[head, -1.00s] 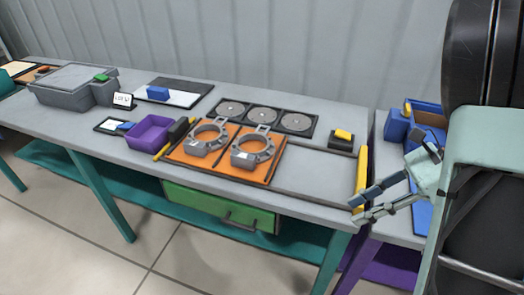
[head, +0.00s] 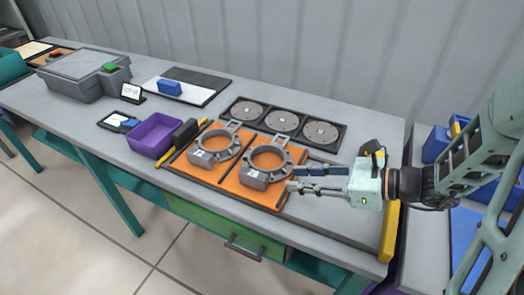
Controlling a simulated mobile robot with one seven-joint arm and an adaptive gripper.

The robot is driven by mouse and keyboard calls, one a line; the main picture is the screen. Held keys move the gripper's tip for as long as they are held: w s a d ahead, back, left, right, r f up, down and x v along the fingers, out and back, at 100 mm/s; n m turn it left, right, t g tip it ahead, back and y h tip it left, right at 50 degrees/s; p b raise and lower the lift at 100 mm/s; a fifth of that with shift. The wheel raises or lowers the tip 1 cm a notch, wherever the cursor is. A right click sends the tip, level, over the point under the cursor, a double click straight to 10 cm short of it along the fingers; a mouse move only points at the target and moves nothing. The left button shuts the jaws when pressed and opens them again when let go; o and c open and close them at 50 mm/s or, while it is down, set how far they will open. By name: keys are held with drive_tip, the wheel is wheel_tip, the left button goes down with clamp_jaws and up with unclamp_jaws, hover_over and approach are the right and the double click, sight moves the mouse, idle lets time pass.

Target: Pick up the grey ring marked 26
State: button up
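Two grey rings with front blocks and white labels lie on an orange board (head: 230,181). One is the left ring (head: 201,157), the other the right ring (head: 255,180). The label numbers are too small to read surely, so I cannot tell which is marked 26. My gripper (head: 290,179) is open and empty, pointing left. Its fingertips are at the right side of the right ring, one finger farther back and one nearer the front. I cannot tell whether they touch it.
A black tray with several grey discs (head: 283,122) lies behind the board. A purple bin (head: 154,136) and a black-headed tool (head: 185,133) stand to the left. A yellow bar (head: 389,232) marks the table's right end. A green drawer (head: 220,226) is below the front edge.

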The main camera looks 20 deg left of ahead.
approach(255, 173)
drive_tip(key=shift+s+a+f, duration=0.15)
drive_tip(key=shift+a, duration=0.3)
drive_tip(key=shift+s+a+f, duration=0.1)
drive_tip(key=shift+s+a, duration=0.05)
drive_tip(key=shift+a, duration=0.35)
drive_tip(key=shift+w+x, duration=0.1)
drive_tip(key=shift+x, duration=1.45)
drive_tip(key=shift+w+x, duration=0.15)
drive_tip(key=shift+x, duration=1.35)
drive_tip(key=shift+f, duration=0.1)
drive_tip(key=shift+c, duration=0.5)
clamp_jaws()
